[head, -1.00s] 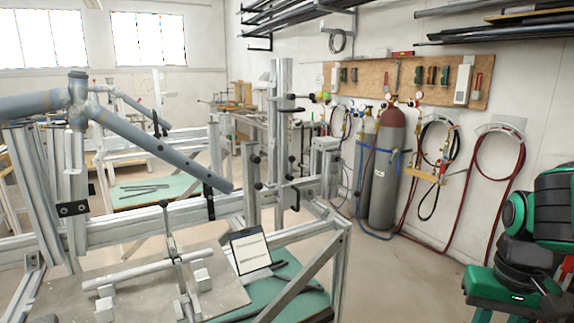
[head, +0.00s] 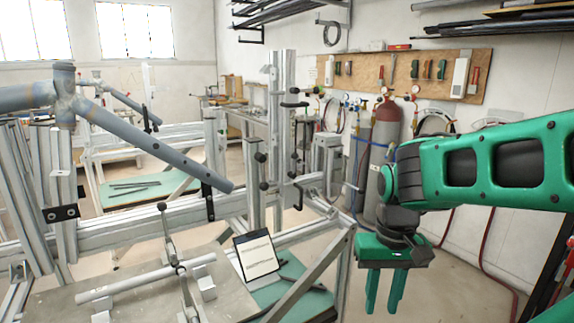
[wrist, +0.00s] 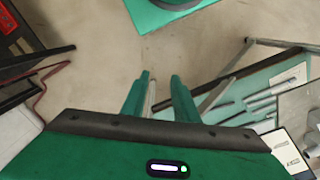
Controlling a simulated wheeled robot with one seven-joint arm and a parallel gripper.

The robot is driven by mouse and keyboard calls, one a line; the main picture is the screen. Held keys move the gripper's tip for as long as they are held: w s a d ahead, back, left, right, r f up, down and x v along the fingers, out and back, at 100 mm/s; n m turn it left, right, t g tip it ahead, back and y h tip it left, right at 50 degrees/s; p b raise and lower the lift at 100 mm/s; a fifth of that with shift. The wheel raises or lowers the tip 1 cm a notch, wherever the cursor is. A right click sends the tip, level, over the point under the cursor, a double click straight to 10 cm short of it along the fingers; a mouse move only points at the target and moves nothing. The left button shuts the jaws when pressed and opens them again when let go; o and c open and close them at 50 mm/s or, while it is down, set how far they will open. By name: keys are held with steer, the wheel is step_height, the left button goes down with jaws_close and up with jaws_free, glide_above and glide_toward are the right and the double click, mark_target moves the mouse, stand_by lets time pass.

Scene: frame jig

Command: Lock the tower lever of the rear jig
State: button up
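A near jig with a steel upright tower (head: 281,150) stands left of my arm. Black handles show on the tower, an upper one (head: 294,105) and a lower one (head: 298,192). A grey tube frame (head: 150,144) is mounted on this jig. A second jig (head: 112,146) stands behind it, partly hidden; I cannot make out a lever or its state there. My gripper (head: 384,293) hangs fingers down, right of the near jig and apart from it. In the wrist view my gripper (wrist: 160,92) has its fingers apart, with nothing between them.
A tilted white sheet (head: 256,255) and a green-topped shelf (head: 285,295) are on the near jig's stand. Gas cylinders (head: 383,160) and hoses stand by the right wall. Bare floor (head: 450,285) lies right of the jig.

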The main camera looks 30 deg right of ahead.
steer(key=n+t+h, duration=0.3)
steer(key=t+h, duration=0.2)
steer(key=t, duration=1.2)
glide_toward(295, 161)
steer(key=x, duration=0.8)
steer(key=shift+w, duration=0.35)
